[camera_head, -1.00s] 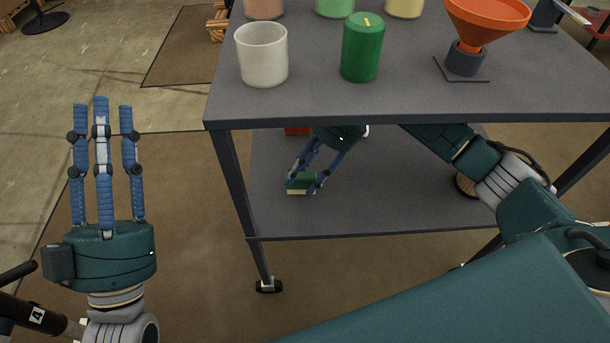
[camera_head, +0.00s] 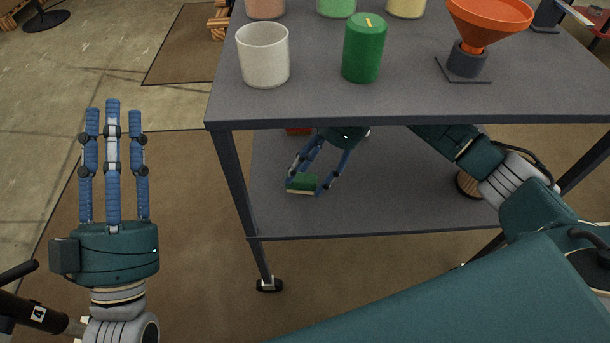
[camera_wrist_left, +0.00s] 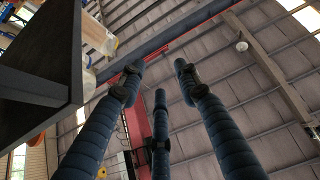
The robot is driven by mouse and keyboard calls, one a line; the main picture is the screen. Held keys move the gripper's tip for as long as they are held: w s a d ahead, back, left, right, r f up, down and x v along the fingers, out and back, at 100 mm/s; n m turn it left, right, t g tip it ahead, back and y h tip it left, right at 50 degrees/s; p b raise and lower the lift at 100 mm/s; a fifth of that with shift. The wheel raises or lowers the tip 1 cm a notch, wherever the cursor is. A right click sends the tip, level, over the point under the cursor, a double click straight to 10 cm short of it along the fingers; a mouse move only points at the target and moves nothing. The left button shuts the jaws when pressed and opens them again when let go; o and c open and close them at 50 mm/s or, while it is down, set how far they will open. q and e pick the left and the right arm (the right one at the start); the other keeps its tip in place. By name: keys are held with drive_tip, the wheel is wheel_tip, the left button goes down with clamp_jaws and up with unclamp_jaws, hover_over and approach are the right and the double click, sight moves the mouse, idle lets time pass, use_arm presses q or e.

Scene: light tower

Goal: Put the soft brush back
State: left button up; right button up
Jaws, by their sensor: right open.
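A small green block with a pale lower side (camera_head: 301,184), which looks like the soft brush, lies on the lower shelf (camera_head: 390,205) of the table. My right gripper (camera_head: 306,188) reaches in under the tabletop with its fingers pointing down and left. It is open, with fingers on either side of the block; I cannot tell whether they touch it. The tabletop hides part of the right hand. My left gripper (camera_head: 113,112) is open and empty, fingers pointing up, left of the table. Its fingers also show empty in the left wrist view (camera_wrist_left: 160,85).
On the tabletop (camera_head: 400,105) stand a white cup (camera_head: 263,58), a green candle (camera_head: 363,48), an orange funnel (camera_head: 485,18) on a dark stand, and several other candles. A red thing (camera_head: 298,131) and a round wooden thing (camera_head: 468,185) are on the lower shelf.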

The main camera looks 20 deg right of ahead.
use_arm(q)
drive_tip(key=w+f+g, duration=0.1)
drive_tip(key=f+g, duration=0.1)
drive_tip(key=f, duration=0.1)
drive_tip(key=w+f+y, duration=0.1)
drive_tip(key=f, duration=0.1)
drive_tip(key=shift+w+g+p, duration=0.3)
drive_tip(key=shift+g+p, duration=0.05)
drive_tip(key=shift+g, duration=0.05)
use_arm(e)
drive_tip(key=d, duration=0.4)
drive_tip(key=w+d, duration=0.1)
drive_tip(key=d, duration=0.7)
drive_tip(key=shift+w, duration=0.15)
